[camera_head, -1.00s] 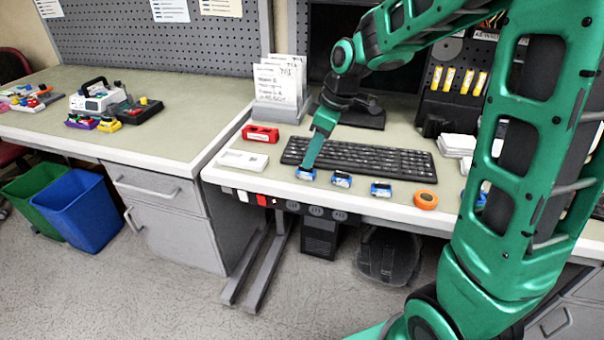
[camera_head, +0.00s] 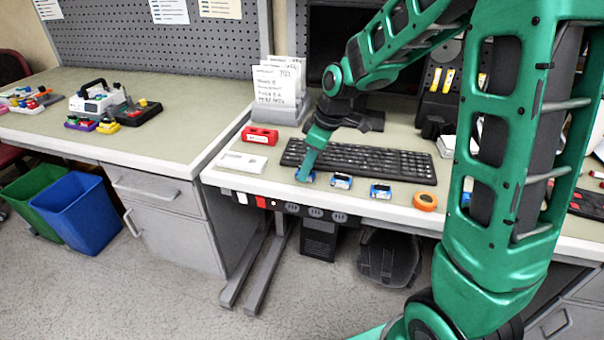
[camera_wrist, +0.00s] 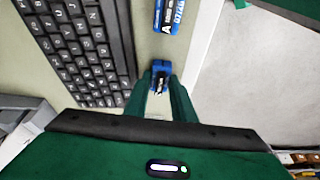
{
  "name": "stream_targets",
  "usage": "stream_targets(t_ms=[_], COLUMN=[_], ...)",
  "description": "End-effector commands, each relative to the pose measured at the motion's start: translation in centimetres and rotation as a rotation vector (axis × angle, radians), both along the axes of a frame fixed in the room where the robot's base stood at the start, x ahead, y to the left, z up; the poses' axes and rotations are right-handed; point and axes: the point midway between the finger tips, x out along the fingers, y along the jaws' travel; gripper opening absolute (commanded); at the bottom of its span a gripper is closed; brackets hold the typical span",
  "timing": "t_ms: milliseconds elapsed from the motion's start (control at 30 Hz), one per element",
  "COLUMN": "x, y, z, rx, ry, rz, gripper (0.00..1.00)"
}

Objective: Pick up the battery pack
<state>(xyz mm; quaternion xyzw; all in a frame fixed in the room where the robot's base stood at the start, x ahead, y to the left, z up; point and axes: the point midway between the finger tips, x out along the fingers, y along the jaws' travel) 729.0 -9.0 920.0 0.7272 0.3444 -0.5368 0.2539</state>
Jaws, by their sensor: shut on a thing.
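A small blue battery pack (camera_head: 311,177) is at the front edge of the desk, left of the other blue packs. In the wrist view the blue battery pack (camera_wrist: 161,68) shows between the tips of my gripper (camera_wrist: 160,88). My green gripper (camera_head: 306,172) points down and is shut on this pack. Its underside is hidden, so I cannot tell whether it still touches the desk. Another blue pack (camera_head: 341,181) lies just right of it, and a further blue pack (camera_head: 381,190) lies beyond. A blue pack with white lettering (camera_wrist: 168,15) also shows in the wrist view.
A black keyboard (camera_head: 360,158) lies right behind the packs. An orange roll (camera_head: 425,201) is to the right. A red box (camera_head: 260,134) and a white tray (camera_head: 243,161) are to the left. The desk's front edge is close.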

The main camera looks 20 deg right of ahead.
Motion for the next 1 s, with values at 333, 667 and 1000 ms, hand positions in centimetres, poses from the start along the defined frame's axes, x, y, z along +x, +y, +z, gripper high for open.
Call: stream_targets(t_ms=[333,667,1000], x=[0.1,-2.9,-6.9], y=[0.0,3.1,7.4], z=[1.7,6.7,10.2], rx=[0.0,0.002,0.001], ry=[-0.003,-0.004,-0.002], rz=[-0.001,0.004,0.002], gripper=[0.0,0.0,0.0])
